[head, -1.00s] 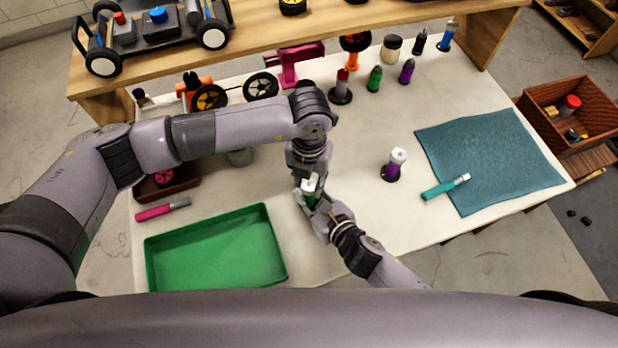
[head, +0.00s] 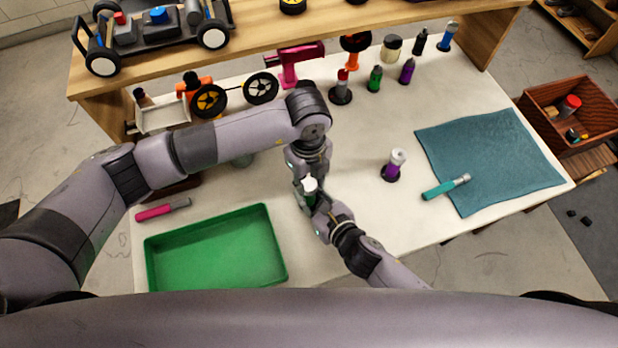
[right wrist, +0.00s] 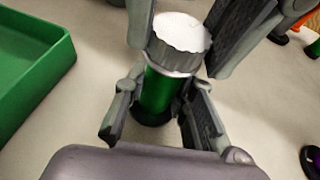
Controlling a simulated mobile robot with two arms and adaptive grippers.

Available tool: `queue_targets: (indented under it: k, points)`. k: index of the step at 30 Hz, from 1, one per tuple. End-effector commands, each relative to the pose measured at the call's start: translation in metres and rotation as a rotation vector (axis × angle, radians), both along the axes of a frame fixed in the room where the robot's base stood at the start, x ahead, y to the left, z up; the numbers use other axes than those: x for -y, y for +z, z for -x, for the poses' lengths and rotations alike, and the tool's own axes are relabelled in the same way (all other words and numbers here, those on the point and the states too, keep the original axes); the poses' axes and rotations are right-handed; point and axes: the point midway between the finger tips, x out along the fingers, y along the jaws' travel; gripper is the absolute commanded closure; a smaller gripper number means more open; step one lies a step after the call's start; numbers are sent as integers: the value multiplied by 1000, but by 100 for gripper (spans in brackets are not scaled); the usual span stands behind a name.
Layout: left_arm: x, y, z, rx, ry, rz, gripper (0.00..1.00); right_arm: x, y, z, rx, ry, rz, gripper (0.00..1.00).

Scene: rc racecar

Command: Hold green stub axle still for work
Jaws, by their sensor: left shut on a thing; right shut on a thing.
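The green stub axle (head: 309,200) stands upright on the white table (head: 350,240), on a dark base. A ribbed white cap (head: 310,184) sits on its top. In the right wrist view the green body (right wrist: 160,93) shows below the white cap (right wrist: 178,43). My right gripper (head: 315,204) is shut on the green body from the near right side. My left gripper (head: 308,182) comes from above and behind and is shut on the white cap. Its fingers stand on either side of the cap in the right wrist view.
A green tray (head: 215,250) lies to the left. A purple stub axle with a white cap (head: 394,165) stands to the right, beside a teal mat (head: 490,150) with a teal-handled tool (head: 446,187). A pink-handled tool (head: 163,210) lies at left. Several parts line the table's back.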

Motion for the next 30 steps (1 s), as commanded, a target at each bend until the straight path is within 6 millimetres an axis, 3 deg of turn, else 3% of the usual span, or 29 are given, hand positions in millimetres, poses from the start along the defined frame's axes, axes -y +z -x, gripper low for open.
queue_targets:
  k: [15,30]
  points:
    - [-2,0,-2,6,395,-9,98,1,-4,3,-9,0,5,100]
    - [-2,0,-2,6,501,-11,98,1,-5,3,-10,-1,6,100]
